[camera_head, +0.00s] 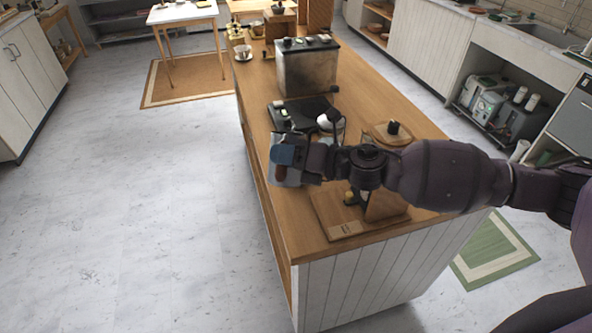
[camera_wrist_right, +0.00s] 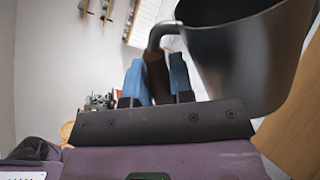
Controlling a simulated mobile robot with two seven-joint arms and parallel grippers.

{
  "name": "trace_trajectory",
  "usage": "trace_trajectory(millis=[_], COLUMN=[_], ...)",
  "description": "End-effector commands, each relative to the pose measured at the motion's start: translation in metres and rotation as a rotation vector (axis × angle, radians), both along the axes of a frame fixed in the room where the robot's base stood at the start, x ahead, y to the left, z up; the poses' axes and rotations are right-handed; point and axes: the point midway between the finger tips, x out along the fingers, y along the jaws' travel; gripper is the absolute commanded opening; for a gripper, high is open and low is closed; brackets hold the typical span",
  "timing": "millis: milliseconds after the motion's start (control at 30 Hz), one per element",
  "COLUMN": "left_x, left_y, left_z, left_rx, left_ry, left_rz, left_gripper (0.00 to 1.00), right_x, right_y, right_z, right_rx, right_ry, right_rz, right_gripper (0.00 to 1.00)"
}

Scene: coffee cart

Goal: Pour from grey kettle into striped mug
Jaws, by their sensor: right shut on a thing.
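My right gripper (camera_head: 287,155) reaches in from the right over the left edge of the wooden counter. In the right wrist view its two blue fingers (camera_wrist_right: 158,82) are closed on the brown handle of the grey kettle (camera_wrist_right: 240,65). The kettle's dark metal body and open rim fill the upper right there. In the head view the kettle (camera_head: 292,178) shows only as a pale grey patch around and below the gripper, mostly covered by it. I cannot make out the striped mug; my right arm hides part of the counter. My left gripper is out of view.
The wooden counter (camera_head: 375,92) carries a metal coffee machine (camera_head: 307,68), a black scale-like device (camera_head: 293,112), a round white vessel (camera_head: 328,122) and a wooden board (camera_head: 335,215). A small cup (camera_head: 243,52) stands at the far end. Open floor lies left.

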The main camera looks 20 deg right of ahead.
Motion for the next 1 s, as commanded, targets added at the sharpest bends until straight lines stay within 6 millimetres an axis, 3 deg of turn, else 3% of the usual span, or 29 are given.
trace_trajectory(millis=[1000], left_x=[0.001], left_y=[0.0], left_z=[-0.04], left_rx=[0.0], left_ry=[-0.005], left_rz=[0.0], left_gripper=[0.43], right_x=[0.0], right_y=[0.0], right_z=[-0.059], right_rx=[0.001], right_ry=[-0.002], right_rz=[0.0], right_gripper=[0.0])
